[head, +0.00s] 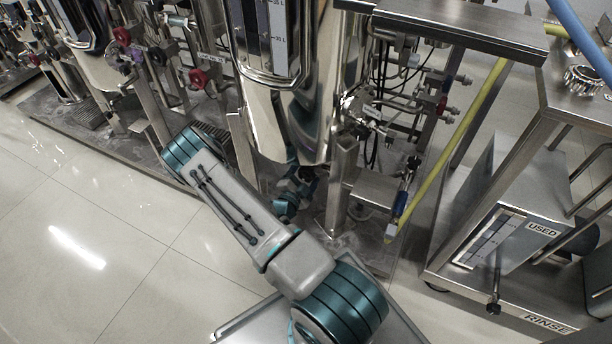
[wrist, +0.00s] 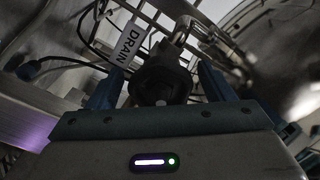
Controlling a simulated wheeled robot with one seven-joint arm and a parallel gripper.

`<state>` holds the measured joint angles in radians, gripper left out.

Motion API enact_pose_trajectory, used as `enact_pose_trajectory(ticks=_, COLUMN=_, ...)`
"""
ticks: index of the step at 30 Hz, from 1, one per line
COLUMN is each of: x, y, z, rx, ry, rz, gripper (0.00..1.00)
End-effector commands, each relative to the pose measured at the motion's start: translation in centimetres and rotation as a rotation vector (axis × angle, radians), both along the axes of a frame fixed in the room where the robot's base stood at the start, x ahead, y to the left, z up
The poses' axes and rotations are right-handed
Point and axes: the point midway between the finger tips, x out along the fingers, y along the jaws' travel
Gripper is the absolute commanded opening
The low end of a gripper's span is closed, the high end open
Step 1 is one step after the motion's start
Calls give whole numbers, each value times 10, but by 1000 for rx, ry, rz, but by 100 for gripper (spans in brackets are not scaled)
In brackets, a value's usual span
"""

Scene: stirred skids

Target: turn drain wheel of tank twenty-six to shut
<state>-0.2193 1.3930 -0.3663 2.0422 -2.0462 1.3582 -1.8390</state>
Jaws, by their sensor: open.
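A steel tank (head: 300,110) with a sight gauge stands upper middle in the head view; I cannot read a tank number. In the wrist view a dark, knob-like drain wheel (wrist: 160,75) sits beside a white DRAIN label (wrist: 130,42). My gripper (wrist: 158,84) is open, with one blue finger on each side of the wheel. I cannot tell whether either finger touches it. In the head view my arm reaches under the tank, where the wheel is hidden and my gripper (head: 297,187) is only partly seen.
Steel legs, pipes and cables crowd the space around the tank. A yellow pole (head: 447,150) leans at the right. A steel cart (head: 520,200) marked USED and RINSE stands farther right. Other skids with red knobs (head: 198,78) are at the left. The tiled floor (head: 90,220) at left is clear.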

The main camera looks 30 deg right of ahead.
Motion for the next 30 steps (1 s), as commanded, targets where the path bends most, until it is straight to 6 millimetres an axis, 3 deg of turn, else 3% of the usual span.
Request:
enact_pose_trajectory(ticks=6, x=0, y=0, z=0, rx=0, ry=0, rz=0, gripper=72)
enact_pose_trajectory(ticks=11, x=0, y=0, z=0, rx=0, ry=0, rz=0, gripper=30)
enact_pose_trajectory(ticks=22, x=0, y=1, z=1, rx=21, ry=-35, rz=1, gripper=31)
enact_pose_trajectory(ticks=30, x=0, y=1, z=4, rx=106, ry=-178, rz=3, gripper=31)
